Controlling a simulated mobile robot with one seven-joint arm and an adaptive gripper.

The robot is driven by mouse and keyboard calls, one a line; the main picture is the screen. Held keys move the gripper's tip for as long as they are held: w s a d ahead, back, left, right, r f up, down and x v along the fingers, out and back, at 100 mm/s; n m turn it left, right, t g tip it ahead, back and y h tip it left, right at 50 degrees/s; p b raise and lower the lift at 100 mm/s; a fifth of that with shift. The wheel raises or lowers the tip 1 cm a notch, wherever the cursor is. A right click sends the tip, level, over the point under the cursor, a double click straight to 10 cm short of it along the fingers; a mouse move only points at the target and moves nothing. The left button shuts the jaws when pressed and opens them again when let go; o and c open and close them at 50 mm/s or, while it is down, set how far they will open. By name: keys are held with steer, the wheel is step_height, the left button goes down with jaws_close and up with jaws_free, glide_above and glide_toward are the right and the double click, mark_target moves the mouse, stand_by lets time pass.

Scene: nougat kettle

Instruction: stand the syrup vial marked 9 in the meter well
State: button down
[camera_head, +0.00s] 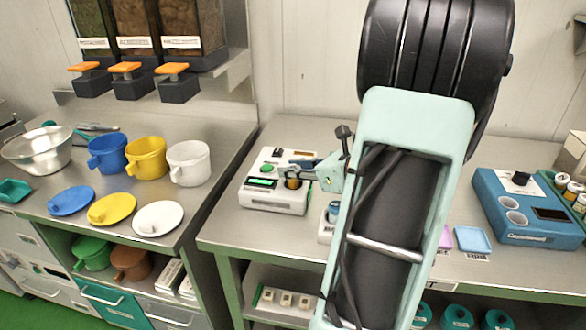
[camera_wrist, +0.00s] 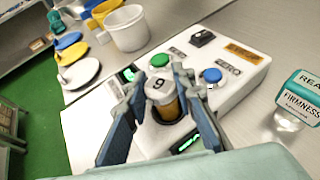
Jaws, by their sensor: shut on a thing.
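The syrup vial marked 9 (camera_wrist: 161,88) has a pale cap and amber contents. It stands upright between the fingers of my gripper (camera_wrist: 156,92), which is shut on it. The vial is at the dark round meter well (camera_wrist: 168,136) of the white meter (camera_wrist: 238,68). Its lower end overlaps the well opening; I cannot tell whether it rests on the bottom. In the head view, my gripper (camera_head: 296,177) and the amber vial (camera_head: 293,183) are over the right part of the white meter (camera_head: 262,196), partly hidden by the fingers.
A teal-lidded jar marked FIRMNESS (camera_wrist: 298,98) stands right of the meter. A blue device (camera_head: 520,208) is farther right on the bench. My arm hides the bench's middle.

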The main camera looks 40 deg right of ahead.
steer(key=shift+f+b, duration=0.55)
steer(key=shift+f, duration=0.15)
steer(key=c, duration=1.9)
jaws_free()
steer(key=shift+s+r, duration=0.1)
steer(key=p+v, duration=0.4)
steer(key=v, duration=0.6)
steer(key=shift+s+r, duration=0.2)
steer(key=shift+s, duration=0.15)
steer(key=shift+d, duration=0.1)
